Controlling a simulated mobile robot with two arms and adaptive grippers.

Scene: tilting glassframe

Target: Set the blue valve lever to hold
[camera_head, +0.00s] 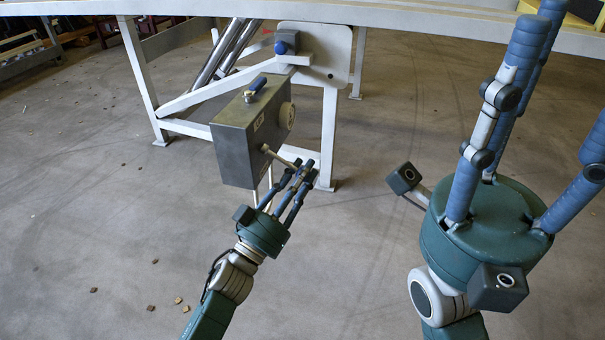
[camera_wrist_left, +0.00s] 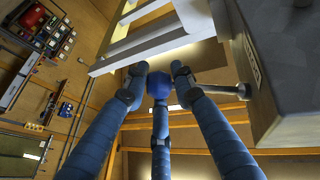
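A grey valve box (camera_head: 245,135) stands in front of the white frame, with a short blue lever (camera_head: 256,86) on its top. A pale rod (camera_head: 279,157) sticks out of its side towards my left gripper (camera_head: 303,168). In the left wrist view the rod (camera_wrist_left: 225,90) leads towards a blue ball (camera_wrist_left: 158,84), seen between the fingertips of my left gripper (camera_wrist_left: 160,80). Whether the ball sits on the rod and whether the fingers press on it is unclear. My right gripper (camera_head: 560,90) is raised at the right with its fingers spread, empty.
A pale round dial (camera_head: 287,115) is on the box's side. Small brown pieces (camera_head: 151,307) lie on the floor at lower left. The floor between the arms is clear.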

